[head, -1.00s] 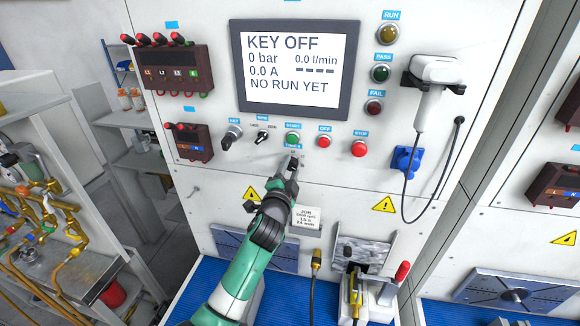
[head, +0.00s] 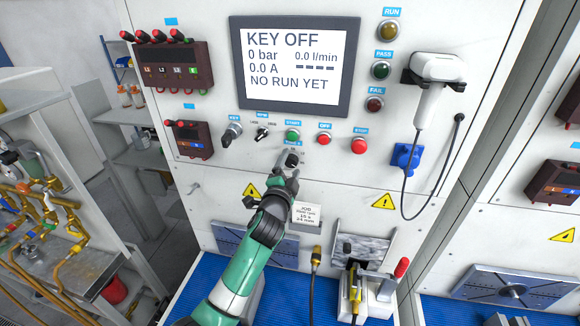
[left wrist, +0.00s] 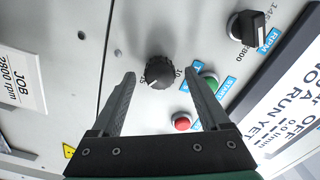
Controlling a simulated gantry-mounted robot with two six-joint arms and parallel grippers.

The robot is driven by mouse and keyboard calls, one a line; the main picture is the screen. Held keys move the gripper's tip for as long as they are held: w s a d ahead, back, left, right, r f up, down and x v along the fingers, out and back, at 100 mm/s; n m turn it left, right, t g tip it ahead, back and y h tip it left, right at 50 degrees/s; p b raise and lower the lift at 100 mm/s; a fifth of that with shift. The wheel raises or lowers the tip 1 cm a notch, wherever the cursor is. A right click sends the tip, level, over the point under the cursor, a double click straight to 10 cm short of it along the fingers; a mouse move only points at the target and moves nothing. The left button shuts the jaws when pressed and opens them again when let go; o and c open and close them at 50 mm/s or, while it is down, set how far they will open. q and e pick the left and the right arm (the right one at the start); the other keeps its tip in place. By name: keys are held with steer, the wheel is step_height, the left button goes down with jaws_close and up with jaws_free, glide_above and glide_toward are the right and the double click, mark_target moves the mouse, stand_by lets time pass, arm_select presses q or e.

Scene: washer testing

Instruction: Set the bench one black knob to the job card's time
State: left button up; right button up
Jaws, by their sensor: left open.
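The black knob (left wrist: 158,71) with a ribbed rim sits on the white panel in the left wrist view. A short white mark on it points to the lower left, and a printed 10 stands to its right. My left gripper (left wrist: 160,76) is open, with one finger on each side of the knob and gaps visible. In the head view my left gripper (head: 287,162) is at the panel below the green button and largely covers the knob. The job card (head: 306,214) is below it; the card in the left wrist view (left wrist: 17,80) reads 2800 rpm, its time hidden.
The screen (head: 296,65) reads KEY OFF and NO RUN YET. Nearby are the key switch (head: 232,133), RPM selector (head: 262,134), green start button (head: 292,136) and red buttons (head: 324,139). A dark grey object (head: 25,158) shows at far left.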

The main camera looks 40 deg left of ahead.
arm_select(q)
steer(key=v, duration=1.1)
steer(key=shift+s, duration=0.3)
steer(key=shift+d, duration=0.1)
